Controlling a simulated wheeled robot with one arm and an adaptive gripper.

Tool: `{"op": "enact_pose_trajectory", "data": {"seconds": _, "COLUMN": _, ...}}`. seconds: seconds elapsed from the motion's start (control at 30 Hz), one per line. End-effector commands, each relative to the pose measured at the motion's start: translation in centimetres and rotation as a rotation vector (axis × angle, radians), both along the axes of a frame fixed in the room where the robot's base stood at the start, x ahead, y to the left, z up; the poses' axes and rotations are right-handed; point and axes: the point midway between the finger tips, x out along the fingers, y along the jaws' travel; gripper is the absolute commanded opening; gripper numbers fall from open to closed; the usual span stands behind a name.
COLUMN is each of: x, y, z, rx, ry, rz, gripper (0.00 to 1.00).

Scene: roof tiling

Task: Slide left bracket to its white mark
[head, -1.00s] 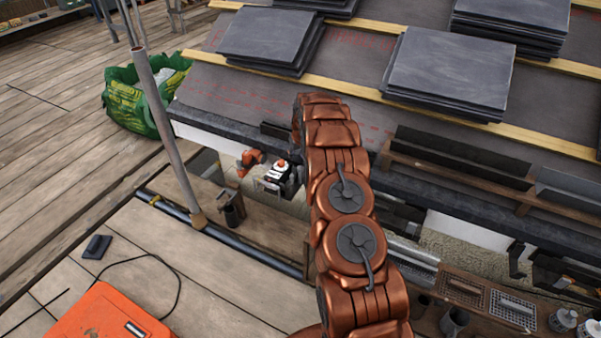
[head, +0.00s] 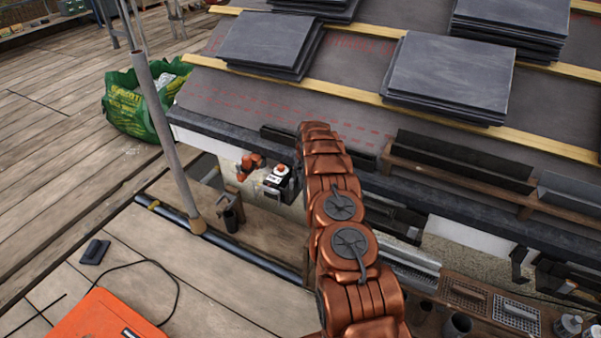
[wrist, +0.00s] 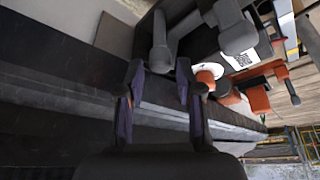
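My gripper (wrist: 160,75) shows in the wrist view with its two dark fingers apart. I see nothing held between them. A dark grey rounded part (wrist: 160,50) lies just beyond the fingertips; I cannot tell whether it is the left bracket or whether the fingers touch it. In the head view my arm hides the gripper and the eave behind it. A dark bracket (head: 518,262) hangs under the eave at the right. I cannot make out the left bracket or its white mark for certain.
A black-and-white device with an orange cap (head: 280,182) is left of my arm; its code label (wrist: 239,60) shows in the wrist view. A grey pole (head: 168,140) stands further left. Slate stacks (head: 450,70) lie on the roof. A wooden shelf (head: 465,172) holds dark lengths.

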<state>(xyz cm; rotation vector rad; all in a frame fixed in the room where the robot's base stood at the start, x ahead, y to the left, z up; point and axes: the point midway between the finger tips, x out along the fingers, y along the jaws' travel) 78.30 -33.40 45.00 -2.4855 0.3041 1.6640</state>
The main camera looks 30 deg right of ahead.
Motion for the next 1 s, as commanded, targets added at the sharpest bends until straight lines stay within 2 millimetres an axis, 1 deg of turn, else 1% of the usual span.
{"op": "enact_pose_trajectory", "data": {"seconds": 0.1, "x": 0.5, "y": -0.2, "z": -0.7, "rx": -0.002, "ry": -0.004, "rz": 0.000, "gripper": 0.36}}
{"op": "enact_pose_trajectory", "data": {"seconds": 0.3, "x": 0.7, "y": -0.2, "z": -1.8, "rx": 0.000, "ry": -0.001, "rz": 0.000, "gripper": 0.36}}
{"op": "enact_pose_trajectory", "data": {"seconds": 0.73, "x": 0.9, "y": -0.2, "z": -2.0, "rx": 0.000, "ry": -0.002, "rz": 0.000, "gripper": 0.36}}
{"op": "enact_pose_trajectory", "data": {"seconds": 0.77, "x": 0.9, "y": -0.2, "z": -2.0, "rx": 0.000, "ry": -0.002, "rz": 0.000, "gripper": 0.35}}
{"op": "enact_pose_trajectory", "data": {"seconds": 1.0, "x": 0.9, "y": -0.2, "z": -2.0, "rx": 0.000, "ry": -0.002, "rz": 0.000, "gripper": 0.10}}
